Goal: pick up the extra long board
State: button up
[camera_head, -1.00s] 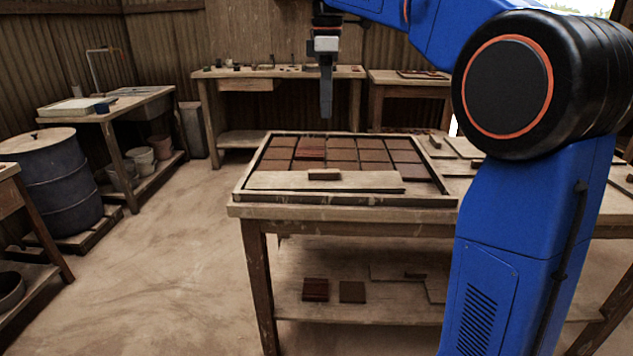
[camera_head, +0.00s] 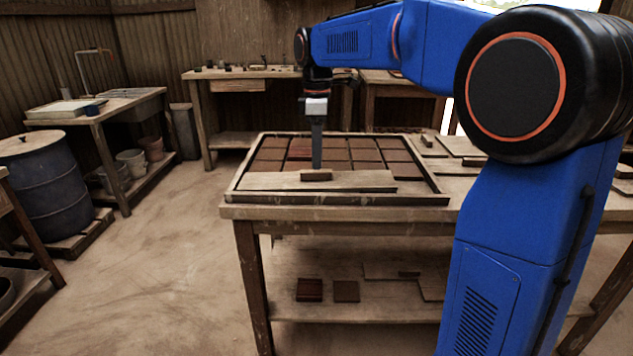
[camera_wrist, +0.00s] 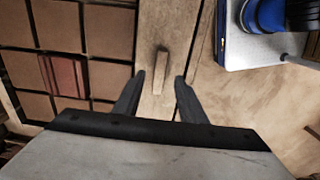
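The extra long board (camera_head: 360,183) is a pale wooden plank with a small block handle (camera_head: 317,175) on top. It lies flat along the near side of the tile tray (camera_head: 232,187). My gripper (camera_head: 316,165) points down just above the handle in the head view. In the wrist view my gripper (camera_wrist: 168,80) has its fingers spread. The handle (camera_wrist: 161,69) stands between and slightly beyond the fingertips, and the board (camera_wrist: 150,30) runs away under it. The fingers look apart from the handle; the exact height gap is hard to tell.
Square brown tiles (camera_head: 350,155) fill the tray behind the board, one redder (camera_wrist: 63,75). More handled boards (camera_head: 462,147) lie on the table to the right, partly behind my arm. Tiles and boards rest on the lower shelf (camera_head: 350,310). A blue barrel (camera_head: 45,185) stands left.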

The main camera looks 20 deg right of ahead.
aim_at(316, 177)
jog(key=shift+f, duration=1.95)
jog(key=shift+a, duration=0.1)
jog(key=shift+c, duration=0.4)
grip_shut()
jog(key=shift+w+r, duration=0.1)
jog(key=shift+r, duration=0.05)
